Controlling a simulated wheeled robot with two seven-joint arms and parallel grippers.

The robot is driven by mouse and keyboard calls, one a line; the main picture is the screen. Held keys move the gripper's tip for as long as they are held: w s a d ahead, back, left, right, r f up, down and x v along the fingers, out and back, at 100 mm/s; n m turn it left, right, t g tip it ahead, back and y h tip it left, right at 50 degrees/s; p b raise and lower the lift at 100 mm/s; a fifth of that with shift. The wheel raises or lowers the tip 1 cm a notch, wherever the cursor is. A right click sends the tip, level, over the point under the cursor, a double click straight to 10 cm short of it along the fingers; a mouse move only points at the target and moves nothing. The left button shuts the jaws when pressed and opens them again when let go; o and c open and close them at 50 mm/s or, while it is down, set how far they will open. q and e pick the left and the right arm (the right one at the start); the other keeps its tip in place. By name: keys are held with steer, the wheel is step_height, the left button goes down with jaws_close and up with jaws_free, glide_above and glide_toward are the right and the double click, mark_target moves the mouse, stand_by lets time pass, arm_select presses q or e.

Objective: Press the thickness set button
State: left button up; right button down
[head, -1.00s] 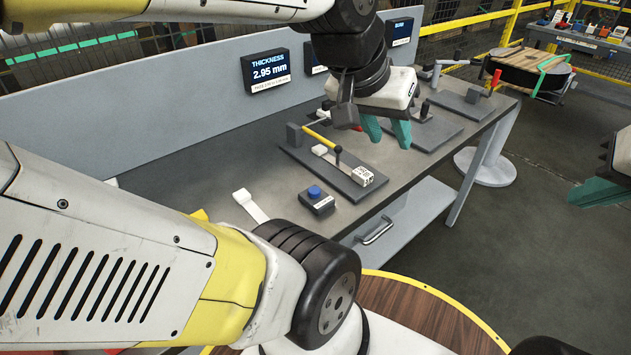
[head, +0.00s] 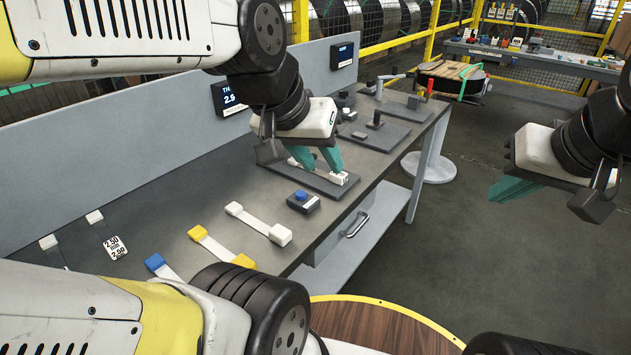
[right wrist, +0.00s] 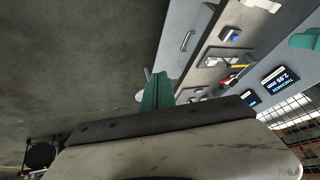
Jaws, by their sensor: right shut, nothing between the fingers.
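The blue button (head: 300,195) sits on a small dark box with a white label, near the front edge of the bench (head: 200,260). It also shows in the right wrist view (right wrist: 232,34). My left gripper (head: 318,160) is open with its teal fingers apart. In the picture it lies above and slightly right of the button, over the dark gauge fixture (head: 325,185), which it partly hides. My right gripper (head: 505,190) is shut and empty, off to the right over the floor. The thickness display (head: 227,100) is partly hidden by my left arm; the right wrist view shows 2.95 mm (right wrist: 281,80).
White (head: 258,224), yellow (head: 220,247) and blue-ended (head: 157,263) strips lie on the bench left of the button. A 2.50 tag (head: 115,247) lies farther left. More fixtures (head: 375,130) stand at the right end. A drawer handle (head: 355,225) projects in front.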

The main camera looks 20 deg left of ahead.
steer(key=w+a+m+g+y, duration=0.2)
steer(key=w+a+y, duration=0.1)
steer(key=w+a, duration=0.5)
steer(key=m+g+y, duration=0.3)
steer(key=m+y, duration=0.1)
steer(key=m, duration=0.5)
glide_above(304, 194)
step_height(304, 194, down, 12)
steer(key=f, duration=0.1)
steer(key=shift+r, duration=0.25)
steer(key=shift+f, duration=4.4)
steer(key=shift+f, duration=0.15)
steer(key=shift+f, duration=0.25)
